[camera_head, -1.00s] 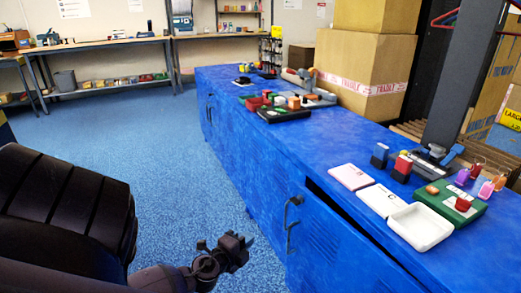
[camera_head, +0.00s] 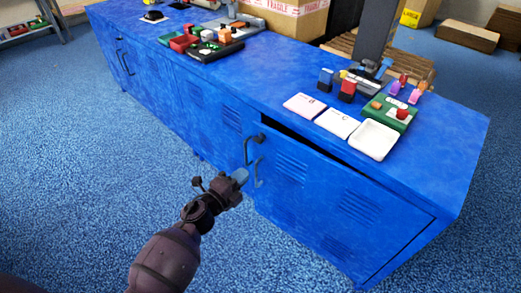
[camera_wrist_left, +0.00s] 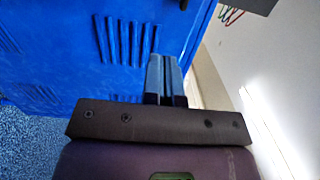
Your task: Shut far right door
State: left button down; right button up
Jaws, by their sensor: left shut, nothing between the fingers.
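The far right door (camera_head: 335,205) of the blue cabinet (camera_head: 440,160) has slotted vents and stands slightly ajar. A dark gap shows along its top edge, below the cabinet top. Its handle (camera_head: 257,172) is on its left side, close to the handle (camera_head: 253,139) of the neighbouring door. My left gripper (camera_head: 241,175) is shut and empty, just left of the door's handle in the head view; I cannot tell if it touches. In the left wrist view, its two closed fingers (camera_wrist_left: 165,76) lie in front of a vented blue panel (camera_wrist_left: 90,50). My right gripper is out of view.
On the cabinet top are a white tray (camera_head: 373,139), cards (camera_head: 338,122), a green board (camera_head: 392,113), a dark tray (camera_head: 215,48) and small blocks. A carton (camera_head: 285,18) stands behind. Blue carpet (camera_head: 90,150) in front of the cabinet is clear.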

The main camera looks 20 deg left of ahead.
aim_at(271, 147)
pick_arm(q)
jog(key=b+x, duration=0.2)
jog(key=x, duration=0.8)
jog(key=shift+w+f, duration=0.1)
jog(key=shift+w, duration=0.3)
jog(key=shift+w+d, duration=0.1)
jog(key=shift+w, duration=0.45)
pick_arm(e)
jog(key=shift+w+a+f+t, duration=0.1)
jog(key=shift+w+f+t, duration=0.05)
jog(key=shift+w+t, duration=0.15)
pick_arm(q)
jog(key=shift+w, duration=0.1)
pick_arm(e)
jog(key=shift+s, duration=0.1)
